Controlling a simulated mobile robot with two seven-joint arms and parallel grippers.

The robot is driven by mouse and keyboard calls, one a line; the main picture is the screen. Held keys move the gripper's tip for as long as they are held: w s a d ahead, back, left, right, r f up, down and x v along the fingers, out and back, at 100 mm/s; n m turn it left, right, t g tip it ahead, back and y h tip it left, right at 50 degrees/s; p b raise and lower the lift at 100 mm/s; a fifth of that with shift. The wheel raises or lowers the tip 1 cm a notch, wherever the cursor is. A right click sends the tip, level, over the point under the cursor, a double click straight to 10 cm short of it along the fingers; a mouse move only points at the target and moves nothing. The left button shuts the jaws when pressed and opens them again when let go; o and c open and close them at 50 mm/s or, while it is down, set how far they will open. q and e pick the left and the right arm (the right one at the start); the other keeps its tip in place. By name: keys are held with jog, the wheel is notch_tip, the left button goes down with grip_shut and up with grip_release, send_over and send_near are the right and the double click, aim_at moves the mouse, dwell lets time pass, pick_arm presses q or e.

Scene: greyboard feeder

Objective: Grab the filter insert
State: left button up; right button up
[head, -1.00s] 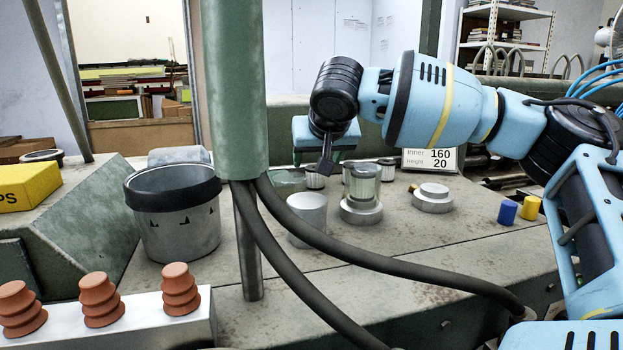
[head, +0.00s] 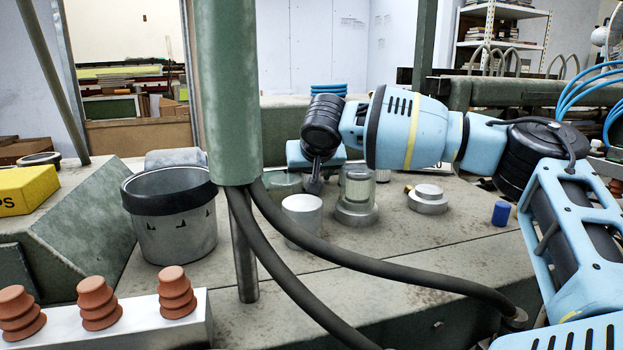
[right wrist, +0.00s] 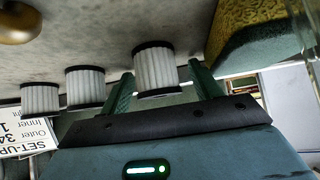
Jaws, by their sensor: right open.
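Several white pleated filter inserts with black rims stand in a row in the right wrist view. The nearest filter insert (right wrist: 155,68) is between the two green fingers of my right gripper (right wrist: 161,75), with a visible gap on at least one side. Two more filter inserts, a middle one (right wrist: 86,87) and a far one (right wrist: 40,98), stand to the left. In the head view my right gripper (head: 313,180) is low over the back of the bench, open. My arm hides most of the inserts there; one shows partly (head: 383,175). My left gripper is not in view.
A clear cylinder on a metal base (head: 357,192), a metal cup (head: 303,212) and a stepped metal disc (head: 428,198) stand in front of my gripper. A green post (head: 230,90) with black hoses (head: 420,282) crosses the foreground. A set-up card (right wrist: 22,134) is beside the inserts.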

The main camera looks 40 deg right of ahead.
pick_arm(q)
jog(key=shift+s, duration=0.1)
pick_arm(e)
jog(key=shift+c, duration=0.6)
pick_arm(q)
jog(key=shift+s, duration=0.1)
pick_arm(e)
jog(key=c, duration=0.9)
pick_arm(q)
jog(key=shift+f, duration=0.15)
pick_arm(e)
jog(key=shift+s+r, duration=0.1)
jog(key=shift+r, duration=0.1)
jog(key=shift+c, duration=0.2)
